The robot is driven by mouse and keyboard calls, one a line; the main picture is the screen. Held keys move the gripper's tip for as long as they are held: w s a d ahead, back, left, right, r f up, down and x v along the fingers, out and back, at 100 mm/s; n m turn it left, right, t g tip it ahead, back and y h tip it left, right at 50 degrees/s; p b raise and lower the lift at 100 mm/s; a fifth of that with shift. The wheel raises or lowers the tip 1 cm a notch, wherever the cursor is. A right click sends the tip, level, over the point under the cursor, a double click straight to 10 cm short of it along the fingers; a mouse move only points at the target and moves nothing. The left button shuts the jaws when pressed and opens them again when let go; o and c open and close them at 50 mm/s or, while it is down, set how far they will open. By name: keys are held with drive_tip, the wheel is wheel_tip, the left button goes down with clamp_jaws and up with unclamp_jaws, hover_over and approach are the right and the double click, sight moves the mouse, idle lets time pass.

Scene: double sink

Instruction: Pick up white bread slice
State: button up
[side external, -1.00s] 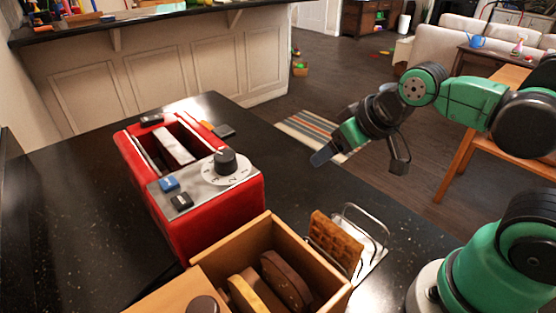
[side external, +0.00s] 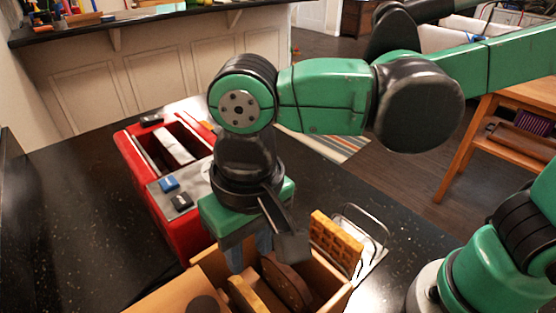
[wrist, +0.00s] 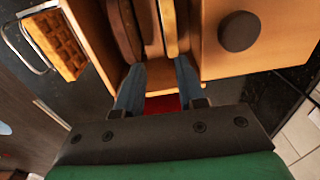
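A pale tan bread slice with a light edge (side external: 246,296), likely the white bread slice, stands upright in the wooden bread box (side external: 337,296) beside a dark brown slice (side external: 287,281). In the wrist view the pale slice (wrist: 169,27) stands near the middle, with the dark slice (wrist: 125,30) left of it. My gripper (side external: 249,254) points down at the box's toaster-side end. In the wrist view its two blue-grey fingers (wrist: 160,72) are apart, with nothing held between them, near the slices' ends. Exact fingertip depth is unclear.
A red toaster (side external: 183,228) stands behind the box, with a pale strip in its slot. A waffle (side external: 337,242) stands in a wire rack (side external: 372,231) to the right. The box's wooden lid part has a dark knob (wrist: 240,32). Black counter is clear at left.

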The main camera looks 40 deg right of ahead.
sight(248, 294)
drive_tip(key=shift+s+a+f, duration=0.1)
drive_tip(key=shift+s+a, duration=0.45)
drive_tip(key=shift+a, duration=0.15)
drive_tip(key=shift+s+a+f, duration=0.15)
drive_tip(key=shift+a+f, duration=0.05)
drive_tip(key=shift+f, duration=2.6)
clamp_jaws()
